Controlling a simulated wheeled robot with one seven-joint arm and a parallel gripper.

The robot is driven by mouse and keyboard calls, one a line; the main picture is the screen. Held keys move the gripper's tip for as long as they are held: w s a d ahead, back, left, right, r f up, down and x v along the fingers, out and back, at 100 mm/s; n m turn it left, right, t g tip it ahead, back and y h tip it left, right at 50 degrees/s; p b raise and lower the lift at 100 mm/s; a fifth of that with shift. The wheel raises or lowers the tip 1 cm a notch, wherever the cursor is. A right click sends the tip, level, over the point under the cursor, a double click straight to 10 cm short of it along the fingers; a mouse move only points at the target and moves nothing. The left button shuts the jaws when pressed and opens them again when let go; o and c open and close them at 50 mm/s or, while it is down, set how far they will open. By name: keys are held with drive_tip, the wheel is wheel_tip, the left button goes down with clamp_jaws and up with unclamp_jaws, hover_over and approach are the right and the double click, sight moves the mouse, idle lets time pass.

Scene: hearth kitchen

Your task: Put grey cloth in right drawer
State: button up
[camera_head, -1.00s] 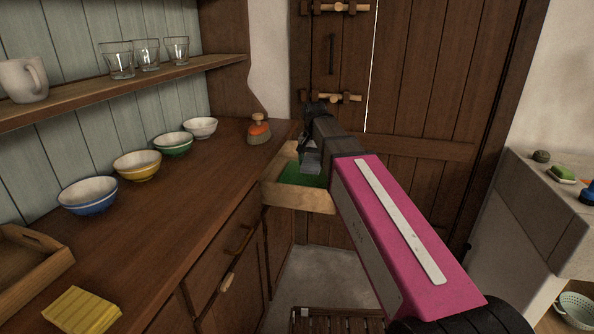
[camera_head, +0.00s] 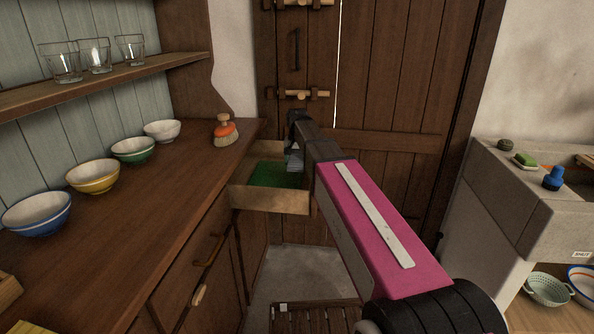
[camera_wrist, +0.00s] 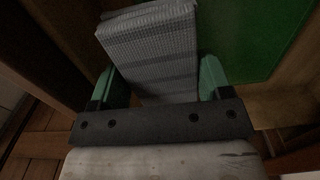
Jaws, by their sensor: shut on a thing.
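The grey cloth (camera_wrist: 152,50) is a folded, woven piece with darker stripes, seen between my gripper's green fingers in the wrist view. My gripper (camera_wrist: 158,82) is shut on it. In the head view the cloth (camera_head: 294,160) shows only as a small grey patch beside my arm. The right drawer (camera_head: 268,199) is pulled open at the end of the counter, with a green floor (camera_head: 275,175). The cloth is at the drawer's right side, and the green floor also shows beyond it in the wrist view (camera_wrist: 245,35). My arm hides part of the drawer.
The counter (camera_head: 150,200) on the left carries several bowls and an orange brush (camera_head: 225,132). A closed lower drawer front has a handle (camera_head: 208,250). A plank door (camera_head: 400,90) stands behind, and a stone sink (camera_head: 530,195) is at the right. A slatted stool (camera_head: 315,318) stands below.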

sight(297, 179)
drive_tip(key=shift+f, duration=2.05)
drive_tip(key=shift+f, duration=0.6)
drive_tip(key=o, duration=0.8)
wheel_tip(297, 179, up, 13)
drive_tip(key=shift+r, duration=0.15)
